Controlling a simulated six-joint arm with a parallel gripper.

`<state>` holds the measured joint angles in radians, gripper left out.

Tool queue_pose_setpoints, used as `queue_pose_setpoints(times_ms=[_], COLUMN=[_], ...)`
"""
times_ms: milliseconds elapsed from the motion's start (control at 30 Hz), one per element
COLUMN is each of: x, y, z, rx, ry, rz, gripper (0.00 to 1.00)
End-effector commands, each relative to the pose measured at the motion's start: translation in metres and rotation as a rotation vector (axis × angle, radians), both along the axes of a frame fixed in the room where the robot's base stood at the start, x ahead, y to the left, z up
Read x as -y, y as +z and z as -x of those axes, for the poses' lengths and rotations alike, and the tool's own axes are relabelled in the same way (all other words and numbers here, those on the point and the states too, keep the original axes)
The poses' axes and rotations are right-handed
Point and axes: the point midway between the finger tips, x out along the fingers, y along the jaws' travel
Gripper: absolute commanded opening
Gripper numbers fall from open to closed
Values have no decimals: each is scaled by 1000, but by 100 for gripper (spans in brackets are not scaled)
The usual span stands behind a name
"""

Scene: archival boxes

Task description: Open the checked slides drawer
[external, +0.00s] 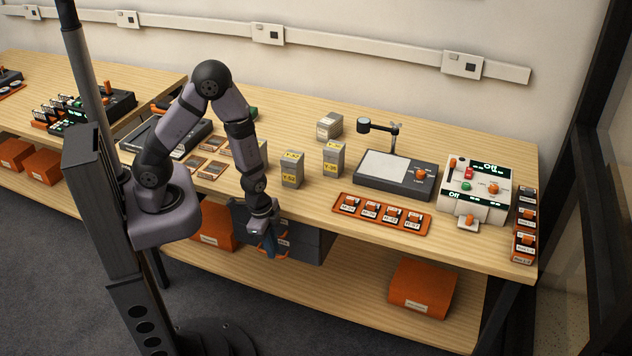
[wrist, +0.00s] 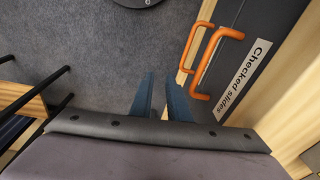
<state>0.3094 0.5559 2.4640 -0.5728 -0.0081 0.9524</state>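The checked slides drawer (wrist: 248,75) has a dark grey front with a white "Checked slides" label (wrist: 242,82) and an orange bar handle (wrist: 213,62). It fills the right of the wrist view. A second orange handle (wrist: 192,45) shows just beside it. In the external view the dark drawer unit (external: 308,243) sits under the bench top, partly hidden by my arm. My gripper (wrist: 160,95) has its two blue fingers apart with nothing between them. The fingers are left of the handles, the right one close to them; contact cannot be told. In the external view my gripper (external: 270,245) is in front of the drawers.
The wooden bench top (external: 465,240) overhangs the drawers. An orange box (external: 213,227) is left of them on the lower shelf, and another orange box (external: 422,287) stands farther right. Grey boxes (external: 292,169) and an orange tray (external: 382,215) are on the bench. Floor in front is clear.

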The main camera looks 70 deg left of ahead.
Motion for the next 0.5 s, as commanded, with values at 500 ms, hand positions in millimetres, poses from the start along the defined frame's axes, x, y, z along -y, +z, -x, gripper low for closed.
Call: queue_pose_setpoints(times_ms=[500], x=[-41], y=[82], z=[7], rx=[11], ry=[-63], rz=[-140], gripper=[15])
